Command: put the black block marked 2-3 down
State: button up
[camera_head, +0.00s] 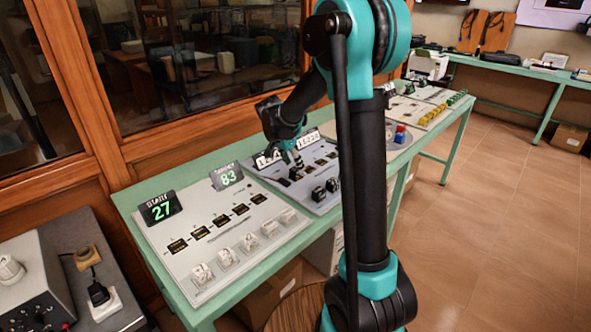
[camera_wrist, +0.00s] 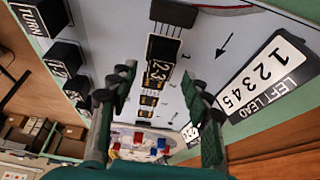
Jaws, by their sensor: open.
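The black block marked 2-3 (camera_wrist: 158,75) stands on the grey panel (camera_wrist: 215,45) in the wrist view, its label facing the camera. My gripper (camera_wrist: 157,82) is open, with one finger on each side of the block and visible gaps between. In the head view my gripper (camera_head: 293,160) is low over the middle panel (camera_head: 268,168), and a small dark block (camera_head: 296,174) shows just beneath it. The label cannot be read there. Whether the block is fully seated on the panel is hidden.
Other black blocks, one marked TURN (camera_wrist: 40,15), stand along the panel's side. A white LEFT LEAD sign (camera_wrist: 265,78) is close to one finger. A nearer panel (camera_head: 225,235) carries white blocks and displays reading 27 (camera_head: 161,208) and 83 (camera_head: 227,176). Wooden-framed glass backs the green table.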

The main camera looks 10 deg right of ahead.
jog(key=v, duration=0.8)
